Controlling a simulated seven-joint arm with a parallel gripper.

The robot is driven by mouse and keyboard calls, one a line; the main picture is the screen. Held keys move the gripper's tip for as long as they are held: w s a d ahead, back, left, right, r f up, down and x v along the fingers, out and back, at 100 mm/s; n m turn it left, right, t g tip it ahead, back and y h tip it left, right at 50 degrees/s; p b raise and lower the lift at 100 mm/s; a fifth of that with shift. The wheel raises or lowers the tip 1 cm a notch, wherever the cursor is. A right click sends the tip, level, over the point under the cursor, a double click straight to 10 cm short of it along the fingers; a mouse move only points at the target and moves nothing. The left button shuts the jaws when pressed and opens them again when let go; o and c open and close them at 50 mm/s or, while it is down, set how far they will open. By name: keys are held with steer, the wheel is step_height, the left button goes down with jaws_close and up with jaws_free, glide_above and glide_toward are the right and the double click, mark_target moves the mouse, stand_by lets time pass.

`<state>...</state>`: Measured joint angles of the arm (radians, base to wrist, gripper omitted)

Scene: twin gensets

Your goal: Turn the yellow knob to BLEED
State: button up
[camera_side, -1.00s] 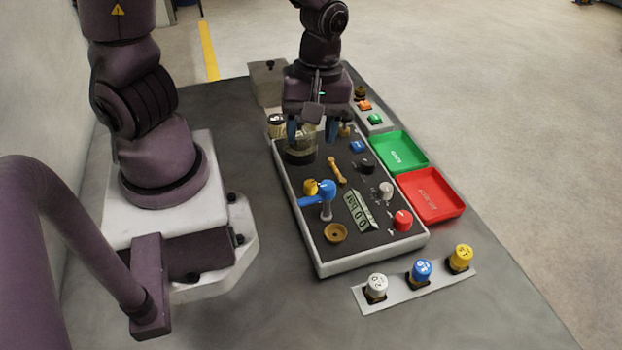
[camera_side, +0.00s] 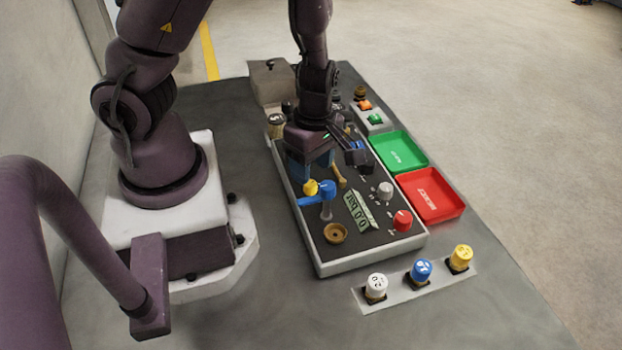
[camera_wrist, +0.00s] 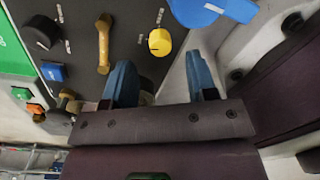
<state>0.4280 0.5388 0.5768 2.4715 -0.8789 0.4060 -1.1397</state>
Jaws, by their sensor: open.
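My gripper (camera_side: 311,174) is low over the panel, behind the knob in the side view. In the wrist view my gripper's two blue fingers (camera_wrist: 160,64) are spread and empty. The knob lies just beyond the fingertips, roughly centred between them. I see no contact.
The blue valve (camera_wrist: 207,10) is close to the knob. A brass lever (camera_wrist: 104,45), a black knob (camera_wrist: 42,32) and a blue button (camera_wrist: 52,72) lie to the left. A display (camera_side: 360,210) reads 0.0 bar. Another yellow cap (camera_side: 461,257) stands on the front strip.

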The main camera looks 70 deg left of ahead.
mark_target(311, 183)
steer(key=shift+s+d+f, duration=0.1)
steer(key=shift+s+f, duration=0.05)
steer(key=shift+f, duration=1.9)
steer(key=shift+c, duration=0.4)
steer(key=c, duration=0.8)
steer(key=shift+c, duration=0.2)
steer(key=shift+m, duration=0.3)
steer(key=m, duration=0.6)
steer(key=m+y, duration=0.1)
steer(key=m, duration=0.5)
steer(key=shift+m, duration=0.4)
